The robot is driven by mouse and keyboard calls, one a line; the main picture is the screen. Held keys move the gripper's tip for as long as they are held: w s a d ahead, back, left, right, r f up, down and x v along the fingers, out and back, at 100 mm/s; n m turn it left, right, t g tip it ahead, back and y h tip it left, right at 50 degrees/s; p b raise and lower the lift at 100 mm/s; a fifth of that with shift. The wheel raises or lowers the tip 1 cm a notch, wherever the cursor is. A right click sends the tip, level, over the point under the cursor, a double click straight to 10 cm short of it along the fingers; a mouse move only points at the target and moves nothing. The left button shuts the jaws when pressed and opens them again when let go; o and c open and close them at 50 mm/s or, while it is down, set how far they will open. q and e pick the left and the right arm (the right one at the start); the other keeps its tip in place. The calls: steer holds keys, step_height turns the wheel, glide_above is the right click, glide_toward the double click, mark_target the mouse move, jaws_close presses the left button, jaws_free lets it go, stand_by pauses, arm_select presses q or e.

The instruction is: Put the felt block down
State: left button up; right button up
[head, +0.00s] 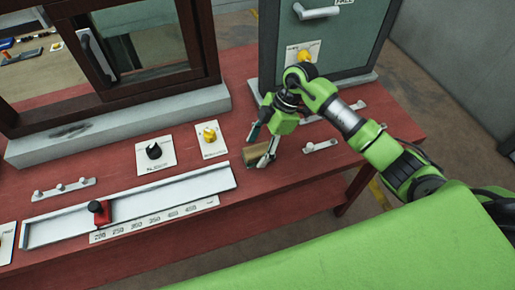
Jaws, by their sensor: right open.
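The felt block (256,157), a small brown block with a lighter face, rests on the red table (230,228). My right gripper (262,148) is just above and around the block, its fingers pointing down. One finger is at the block's right side and the other is at its upper left. The fingers are apart; whether they touch the block is hard to tell. My left gripper is not in view.
A white slider track with a red knob (99,211) lies at the front left. Black (153,151) and yellow (209,135) knobs stand left of the block. A framed window and a green cabinet (338,48) stand behind. Small metal fittings (321,146) sit to the right.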

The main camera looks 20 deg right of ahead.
steer(key=b+v, duration=0.1)
steer(key=v, duration=1)
steer(key=shift+b, duration=0.4)
steer(key=shift+r, duration=0.15)
